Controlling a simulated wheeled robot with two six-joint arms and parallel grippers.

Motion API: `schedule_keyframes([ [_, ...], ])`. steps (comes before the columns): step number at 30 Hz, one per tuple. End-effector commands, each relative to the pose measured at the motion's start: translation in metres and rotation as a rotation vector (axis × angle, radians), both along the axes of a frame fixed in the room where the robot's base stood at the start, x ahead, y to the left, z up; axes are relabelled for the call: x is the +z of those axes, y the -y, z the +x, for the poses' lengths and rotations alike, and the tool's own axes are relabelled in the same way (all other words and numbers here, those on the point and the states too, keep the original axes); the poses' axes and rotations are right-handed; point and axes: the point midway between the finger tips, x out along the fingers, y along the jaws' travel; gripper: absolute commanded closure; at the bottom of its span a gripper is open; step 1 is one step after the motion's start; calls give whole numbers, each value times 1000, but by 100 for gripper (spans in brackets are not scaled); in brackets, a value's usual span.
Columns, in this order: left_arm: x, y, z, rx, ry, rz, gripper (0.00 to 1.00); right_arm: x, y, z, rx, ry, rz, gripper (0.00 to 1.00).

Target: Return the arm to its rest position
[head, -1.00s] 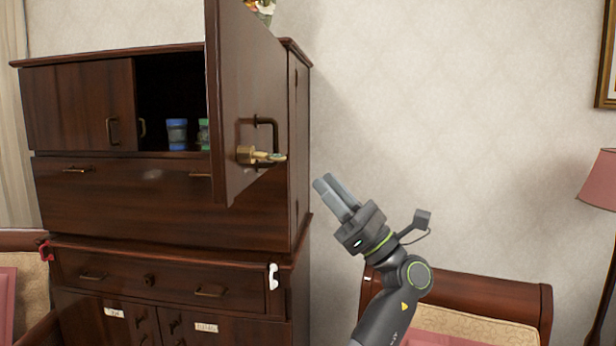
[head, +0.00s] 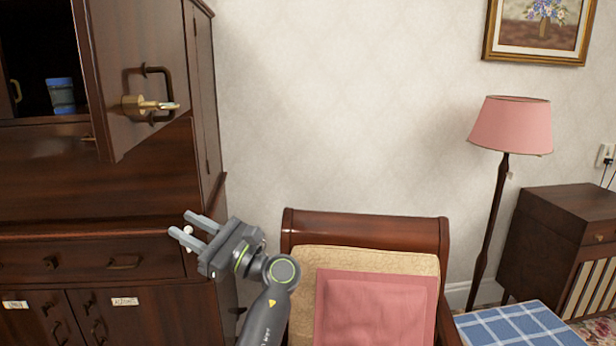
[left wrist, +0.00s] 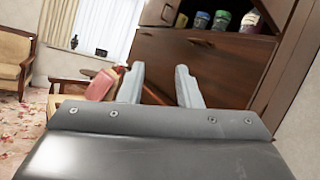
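My left gripper (head: 181,224) is in front of the dark wooden cabinet's right edge in the head view. Its two grey fingers point up and left and stand apart, with nothing gripped. A small white hook-like piece on the cabinet shows between or behind the fingers. In the left wrist view the gripper (left wrist: 158,76) is also open and empty, with the cabinet (left wrist: 215,65) beyond. My left arm comes up from the bottom of the head view. My right gripper is not in view.
The cabinet door (head: 130,60) stands open, with a brass key piece (head: 145,105) by its handle. A blue-lidded jar (head: 61,96) is inside. A chair with a pink cushion (head: 375,308) stands right of the arm. A pink lamp (head: 512,125) and blue checked cloth (head: 515,335) are further right.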

Motion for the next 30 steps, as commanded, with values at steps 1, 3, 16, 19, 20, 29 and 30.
schedule_keyframes([
  [1,-36,-24,-8,-27,37,-96,69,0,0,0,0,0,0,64],
  [3,-80,-49,-20,-68,109,-235,69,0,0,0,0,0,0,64],
  [16,-297,-134,-150,-61,651,-1033,69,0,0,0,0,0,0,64],
  [19,-329,-137,-189,-2,785,-1200,69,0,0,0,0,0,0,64],
  [20,-337,-136,-202,20,825,-1247,69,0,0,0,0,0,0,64],
  [29,-377,-110,-310,303,1150,-1632,69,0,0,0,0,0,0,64],
  [30,-378,-105,-320,338,1176,-1664,69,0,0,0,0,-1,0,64],
])
